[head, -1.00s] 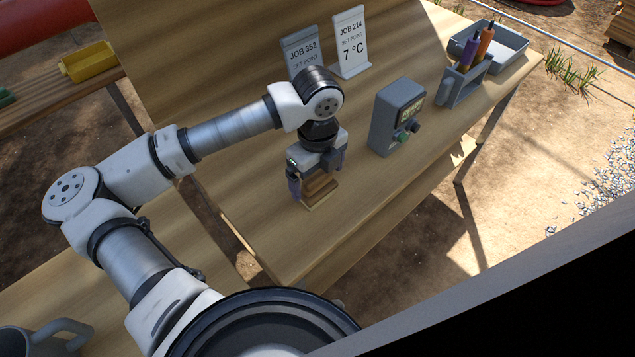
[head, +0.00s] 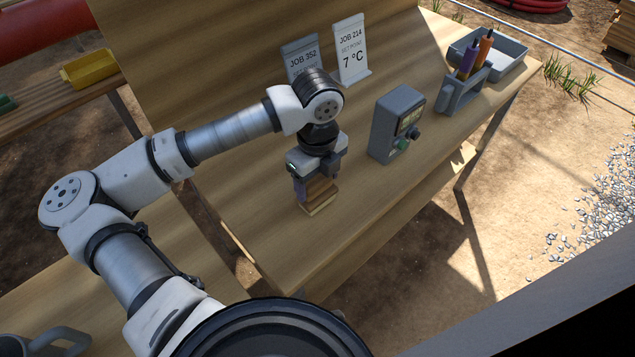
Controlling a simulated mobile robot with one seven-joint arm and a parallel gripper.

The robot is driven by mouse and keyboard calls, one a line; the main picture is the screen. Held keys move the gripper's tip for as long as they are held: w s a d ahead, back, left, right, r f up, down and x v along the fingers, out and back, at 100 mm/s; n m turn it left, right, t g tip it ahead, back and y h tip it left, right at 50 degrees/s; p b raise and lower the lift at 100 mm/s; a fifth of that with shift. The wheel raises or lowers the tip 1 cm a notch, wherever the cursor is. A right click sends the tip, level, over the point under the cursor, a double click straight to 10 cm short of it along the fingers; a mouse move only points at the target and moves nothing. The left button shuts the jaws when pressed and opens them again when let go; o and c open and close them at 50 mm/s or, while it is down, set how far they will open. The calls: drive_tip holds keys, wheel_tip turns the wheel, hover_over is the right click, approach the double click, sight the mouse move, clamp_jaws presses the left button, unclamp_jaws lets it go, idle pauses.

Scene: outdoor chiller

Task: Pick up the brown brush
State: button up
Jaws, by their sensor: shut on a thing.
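The brown brush (head: 320,193) is a brown block with a paler strip along its lower edge. It is upright under my gripper (head: 318,182), at or just above the wooden table (head: 300,250); I cannot tell whether it touches the top. My gripper points down and is shut on the brush, with a finger on each side. The fingers and palm hide its upper part.
A grey control box (head: 392,125) with knobs stands to the right of my gripper. Two job signs (head: 350,48) stand behind. A holder (head: 464,92) with screwdriver-like tools and a grey tray (head: 505,60) are at the far right. The table front is clear.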

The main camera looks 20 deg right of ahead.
wheel_tip(320, 180, up, 19)
drive_tip(key=b, duration=0.3)
drive_tip(key=shift+r, duration=0.15)
drive_tip(key=o, duration=0.5)
drive_tip(key=c, duration=0.3)
